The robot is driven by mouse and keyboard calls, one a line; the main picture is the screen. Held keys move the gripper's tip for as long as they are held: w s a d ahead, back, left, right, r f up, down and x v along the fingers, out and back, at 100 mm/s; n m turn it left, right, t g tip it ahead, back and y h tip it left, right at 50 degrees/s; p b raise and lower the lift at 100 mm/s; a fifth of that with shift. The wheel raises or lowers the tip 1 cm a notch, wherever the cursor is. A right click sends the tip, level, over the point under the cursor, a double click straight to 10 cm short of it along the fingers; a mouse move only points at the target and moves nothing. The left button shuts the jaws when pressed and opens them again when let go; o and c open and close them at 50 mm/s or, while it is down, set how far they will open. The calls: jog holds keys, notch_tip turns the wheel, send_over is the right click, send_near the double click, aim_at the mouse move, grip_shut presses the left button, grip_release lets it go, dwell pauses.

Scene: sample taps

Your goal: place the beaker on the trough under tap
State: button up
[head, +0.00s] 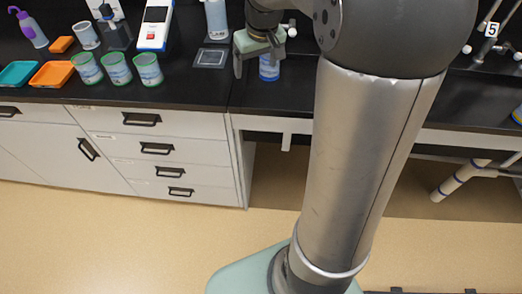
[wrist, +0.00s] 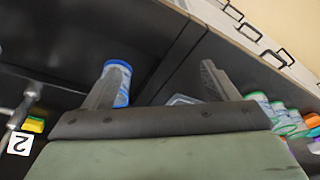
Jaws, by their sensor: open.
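A beaker with a blue rim (head: 268,73) stands on the black bench at my gripper (head: 257,64), partly hidden by it in the head view. In the wrist view the blue-rimmed beaker (wrist: 124,88) shows beside and partly behind the left finger. A tap (wrist: 22,108) with a "2" tag (wrist: 20,143) shows at the wrist view's left edge. I cannot clearly make out the trough; my arm covers much of the bench in the head view.
Several green-rimmed beakers (head: 117,70) stand on the bench to the left. Orange (head: 52,74) and teal (head: 18,74) trays, a meter (head: 154,27) and a flat square pad (head: 211,58) are nearby. A "5" tag (head: 491,29) marks taps at the far right.

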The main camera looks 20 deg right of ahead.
jog(key=s+a+f+g, duration=0.1)
jog(key=s+a+f, duration=0.1)
jog(key=s, duration=0.6)
jog(key=s+a+f, duration=0.2)
jog(key=s+a, duration=0.2)
jog(key=s, duration=0.4)
jog(key=s+a+f+g, duration=0.1)
jog(key=s+a+f, duration=0.1)
jog(key=s, duration=0.6)
jog(key=shift+s+a+f+g, duration=0.3)
jog(key=shift+s+a+f, duration=0.1)
jog(key=shift+a, duration=0.35)
